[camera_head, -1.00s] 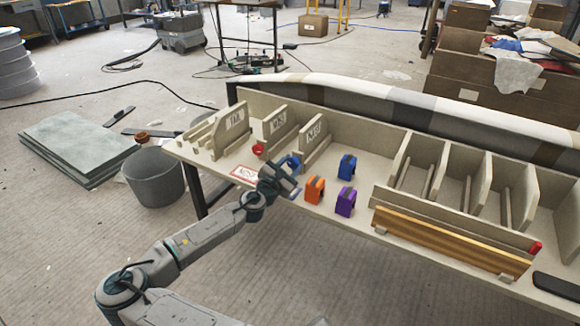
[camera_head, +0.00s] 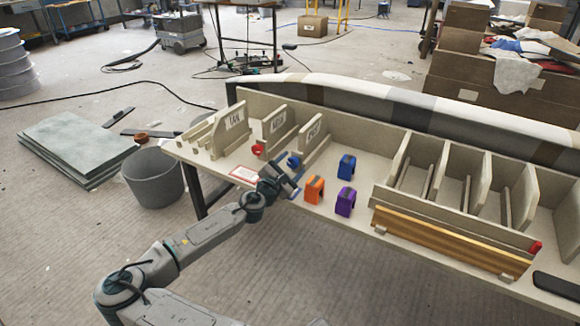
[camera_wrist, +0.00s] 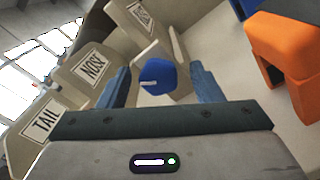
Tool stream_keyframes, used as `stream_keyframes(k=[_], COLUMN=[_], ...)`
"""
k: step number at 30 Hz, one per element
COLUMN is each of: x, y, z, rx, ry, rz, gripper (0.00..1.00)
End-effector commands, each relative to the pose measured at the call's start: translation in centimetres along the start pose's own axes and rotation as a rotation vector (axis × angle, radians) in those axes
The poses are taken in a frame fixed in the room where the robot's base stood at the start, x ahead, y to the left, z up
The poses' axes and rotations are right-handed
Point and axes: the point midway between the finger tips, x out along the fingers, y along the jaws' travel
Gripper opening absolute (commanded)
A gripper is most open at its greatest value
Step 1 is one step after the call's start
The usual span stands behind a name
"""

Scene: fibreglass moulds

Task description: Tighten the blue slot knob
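The blue knob (camera_head: 294,160) is on the bench at the foot of the rightmost of the labelled upright boards. In the wrist view the blue knob (camera_wrist: 157,74) is a faceted block with a short pale mark on its face. My gripper (camera_head: 287,180) is just in front of it. My gripper (camera_wrist: 160,70) is open, with one blue-grey finger to each side of the knob in the picture. Gaps show between fingers and knob, so nothing is gripped. How far the fingertips are from the knob in depth is hard to tell.
A red knob (camera_head: 258,149) sits left of the blue one. Orange (camera_head: 314,189), purple (camera_head: 345,202) and blue (camera_head: 347,167) notched blocks stand to the right; the orange block (camera_wrist: 290,45) is close in the wrist view. A red-bordered card (camera_head: 243,174) lies left of my gripper.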

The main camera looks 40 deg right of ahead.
Motion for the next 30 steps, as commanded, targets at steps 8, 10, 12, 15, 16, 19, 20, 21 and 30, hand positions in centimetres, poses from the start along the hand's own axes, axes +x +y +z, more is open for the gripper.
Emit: stream_keyframes(k=[8, 10, 12, 15, 16, 19, 20, 21, 30], x=[-0.1, -0.3, -0.9, -2.2, -2.7, -4.6, -5.2, -5.9, -11.0], y=[0.1, 0.2, 0.2, 0.3, 0.3, 0.3, 0.3, 0.3, 0.2], z=[0.0, 0.0, 0.0, 0.1, 0.1, 0.1, 0.1, 0.1, 0.1], rx=[0.000, -0.001, -0.002, -0.002, -0.002, -0.003, -0.003, -0.004, -0.002], ry=[0.001, 0.001, 0.001, 0.002, 0.002, 0.002, 0.002, 0.002, 0.001], rz=[0.003, 0.003, 0.003, 0.006, 0.006, 0.005, 0.006, 0.007, 0.004], gripper=[0.59, 0.59, 0.59, 0.59, 0.59, 0.59, 0.59, 0.59, 0.59])
